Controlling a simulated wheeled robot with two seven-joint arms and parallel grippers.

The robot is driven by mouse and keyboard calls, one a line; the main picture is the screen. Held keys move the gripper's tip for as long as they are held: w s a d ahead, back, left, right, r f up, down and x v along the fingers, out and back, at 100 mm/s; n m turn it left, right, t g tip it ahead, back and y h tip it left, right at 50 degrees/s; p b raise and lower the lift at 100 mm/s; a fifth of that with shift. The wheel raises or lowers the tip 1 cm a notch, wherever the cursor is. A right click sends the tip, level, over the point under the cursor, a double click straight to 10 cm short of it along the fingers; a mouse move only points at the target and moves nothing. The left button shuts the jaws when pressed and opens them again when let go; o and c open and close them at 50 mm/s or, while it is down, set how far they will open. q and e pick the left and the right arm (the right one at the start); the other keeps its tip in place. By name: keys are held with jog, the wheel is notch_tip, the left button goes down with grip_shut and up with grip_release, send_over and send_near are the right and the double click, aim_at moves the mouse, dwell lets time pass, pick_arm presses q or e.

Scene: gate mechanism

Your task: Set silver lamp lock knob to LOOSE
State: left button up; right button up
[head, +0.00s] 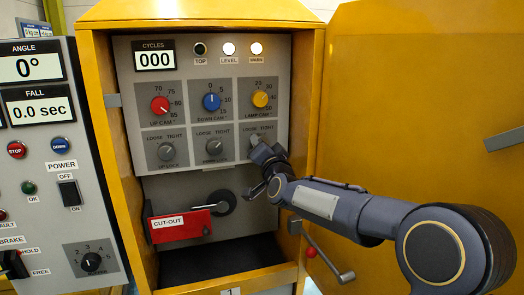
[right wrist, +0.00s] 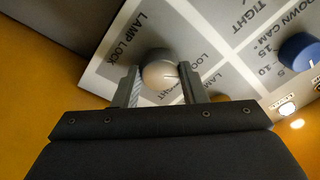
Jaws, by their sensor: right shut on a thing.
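The silver lamp lock knob (right wrist: 158,68) sits between the two fingers of my right gripper (right wrist: 160,88) in the right wrist view. The fingers are shut on its sides. A thin pointer line on the knob points right in that view, toward the partly covered LOOSE and TIGHT lettering; I cannot tell exactly which word it meets. In the head view my right gripper (head: 262,155) is at the lower right plate (head: 268,128) of the grey panel and covers most of the knob. My left gripper is not in view.
The UP LOCK knob (head: 166,152) and DOWN LOCK knob (head: 214,147) are to the left. Above are red (head: 160,106), blue (head: 212,102) and yellow (head: 260,99) cam knobs. A red CUT-OUT lever (head: 180,225) is below. The yellow door (head: 420,90) stands open at right.

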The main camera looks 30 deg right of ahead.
jog(key=shift+f+n+y, duration=0.15)
jog(key=shift+n+y, duration=0.15)
jog(key=shift+n, duration=0.9)
jog(key=o, duration=1)
jog(key=r+v, duration=0.1)
jog(key=v, duration=0.6)
jog(key=shift+s+f+b, duration=0.35)
jog(key=shift+s+f, duration=0.05)
jog(key=shift+f, duration=0.1)
jog(key=shift+a, duration=0.15)
